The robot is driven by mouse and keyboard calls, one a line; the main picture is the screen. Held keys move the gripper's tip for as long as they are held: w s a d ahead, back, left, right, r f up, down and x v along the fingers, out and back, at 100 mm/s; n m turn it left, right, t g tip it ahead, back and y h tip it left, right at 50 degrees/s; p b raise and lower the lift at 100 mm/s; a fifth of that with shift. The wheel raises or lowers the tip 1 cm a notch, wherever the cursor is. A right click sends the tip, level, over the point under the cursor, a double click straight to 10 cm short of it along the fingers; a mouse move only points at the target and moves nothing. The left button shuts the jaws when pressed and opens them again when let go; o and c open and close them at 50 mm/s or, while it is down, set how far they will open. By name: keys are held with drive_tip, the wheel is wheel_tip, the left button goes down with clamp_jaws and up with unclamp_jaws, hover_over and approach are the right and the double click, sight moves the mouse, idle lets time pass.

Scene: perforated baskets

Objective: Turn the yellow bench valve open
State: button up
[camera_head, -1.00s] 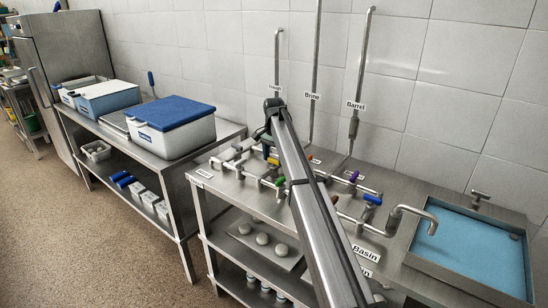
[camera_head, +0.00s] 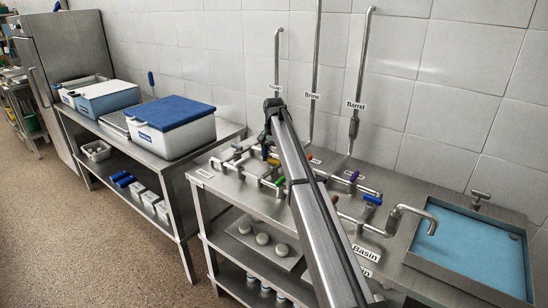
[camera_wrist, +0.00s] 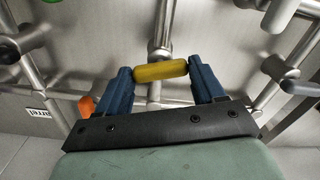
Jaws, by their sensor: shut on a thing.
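The yellow valve handle (camera_wrist: 161,71) is a short, rounded bar on a metal pipe stem. In the wrist view it lies crosswise between the two blue fingers of my gripper (camera_wrist: 160,67), which are shut on it, one finger at each end. In the head view only a small part of the yellow handle (camera_head: 273,162) shows on the pipework of the steel bench (camera_head: 325,240). My own arm crosses in front of the bench there and hides much of the grip.
Other valves sit close by: green (camera_head: 280,181), purple (camera_head: 354,175) and blue (camera_head: 373,199). An orange handle (camera_wrist: 86,107) is near my left finger in the wrist view. Upright pipes rise along the wall. A blue basin (camera_head: 470,245) is at the right.

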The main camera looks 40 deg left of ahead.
sight(274, 159)
drive_tip(key=n, duration=1)
drive_tip(key=shift+n, duration=2.1)
drive_tip(key=o, duration=1)
drive_tip(key=shift+o, duration=0.2)
wheel_tip(274, 159, up, 14)
